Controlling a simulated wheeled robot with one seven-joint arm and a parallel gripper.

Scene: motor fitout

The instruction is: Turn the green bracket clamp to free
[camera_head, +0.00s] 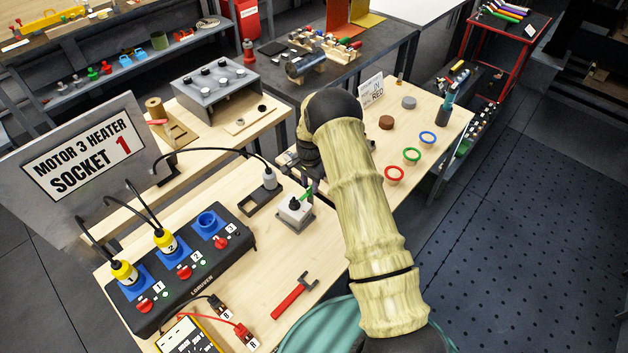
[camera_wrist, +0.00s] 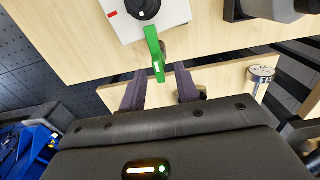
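The green bracket clamp (camera_wrist: 155,52) is a lever on a black round knob (camera_wrist: 143,6) atop a pale block (camera_wrist: 172,14). In the head view the clamp (camera_head: 304,197) is small, and its block (camera_head: 294,214) stands on the wooden bench. My gripper (camera_wrist: 160,72) is open. Its two dark fingers reach either side of the lever's free end, with visible gaps on both sides. Whether they are at the lever's height is hard to tell. In the head view my arm partly hides the gripper (camera_head: 311,180).
A dark holder (camera_head: 262,200) with a grey plug (camera_head: 270,178) stands left of the block. The black socket box (camera_head: 180,268) is at front left, and a red wrench-like tool (camera_head: 293,296) lies in front. Coloured rings (camera_head: 411,156) lie to the right.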

